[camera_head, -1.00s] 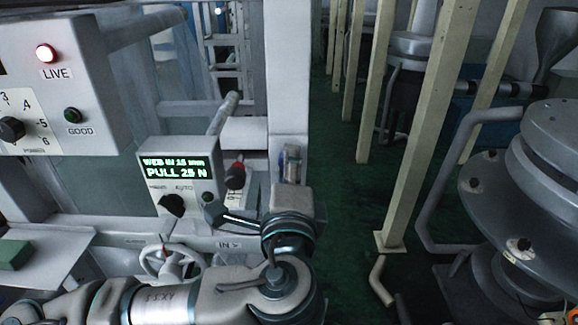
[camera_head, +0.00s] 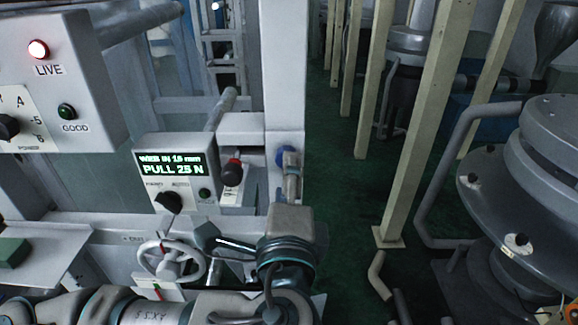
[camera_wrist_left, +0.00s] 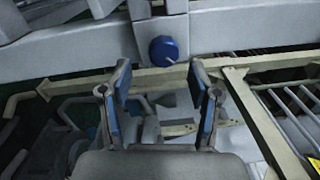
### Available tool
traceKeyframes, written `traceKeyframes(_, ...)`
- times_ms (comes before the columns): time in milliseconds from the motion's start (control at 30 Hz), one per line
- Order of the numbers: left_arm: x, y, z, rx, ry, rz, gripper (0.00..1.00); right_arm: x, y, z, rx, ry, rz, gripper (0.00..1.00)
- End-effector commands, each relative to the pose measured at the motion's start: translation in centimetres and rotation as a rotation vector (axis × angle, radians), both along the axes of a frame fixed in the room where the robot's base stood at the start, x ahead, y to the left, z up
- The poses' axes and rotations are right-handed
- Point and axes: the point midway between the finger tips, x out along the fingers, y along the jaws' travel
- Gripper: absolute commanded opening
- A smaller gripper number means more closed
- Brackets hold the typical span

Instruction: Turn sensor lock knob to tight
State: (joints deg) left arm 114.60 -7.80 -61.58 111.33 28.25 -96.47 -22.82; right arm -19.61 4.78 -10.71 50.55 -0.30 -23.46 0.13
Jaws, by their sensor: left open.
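A round blue knob (camera_wrist_left: 163,51) with a pale pointer line sits on a grey beam in the left wrist view. The line points to the right. The knob also shows as a small blue patch at the grey post in the head view (camera_head: 279,160), partly hidden by my gripper. My left gripper (camera_wrist_left: 160,84) is open and empty, its two blue-padded fingers apart. The knob lies just beyond the fingertips, roughly centred between them, and appears untouched. In the head view my left gripper (camera_head: 290,165) points away, up beside the post. My right gripper is out of view. No tight marking is readable.
A display box (camera_head: 175,172) reading PULL 25 N stands left of the gripper, with a red-and-black knob (camera_head: 232,172) beside it. A white handwheel (camera_head: 170,262) is below. Pale posts (camera_head: 425,130) and large grey machinery (camera_head: 530,190) stand right. Green floor lies between.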

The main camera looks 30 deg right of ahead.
Motion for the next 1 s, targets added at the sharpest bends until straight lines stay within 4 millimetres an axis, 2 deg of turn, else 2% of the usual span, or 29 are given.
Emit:
traceKeyframes(33,-1.1,0.6,0.0,0.000,-0.004,-0.004,0.62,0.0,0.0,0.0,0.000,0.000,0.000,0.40)
traceKeyframes(200,-4.2,2.4,-0.2,0.002,-0.003,-0.003,0.62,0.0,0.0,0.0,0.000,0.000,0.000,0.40)
traceKeyframes(400,-6.3,3.6,-0.4,0.004,0.000,-0.001,0.62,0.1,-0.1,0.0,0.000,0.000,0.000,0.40)
traceKeyframes(1000,-6.7,3.9,-0.4,0.004,0.001,0.000,0.62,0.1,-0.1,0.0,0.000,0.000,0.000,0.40)
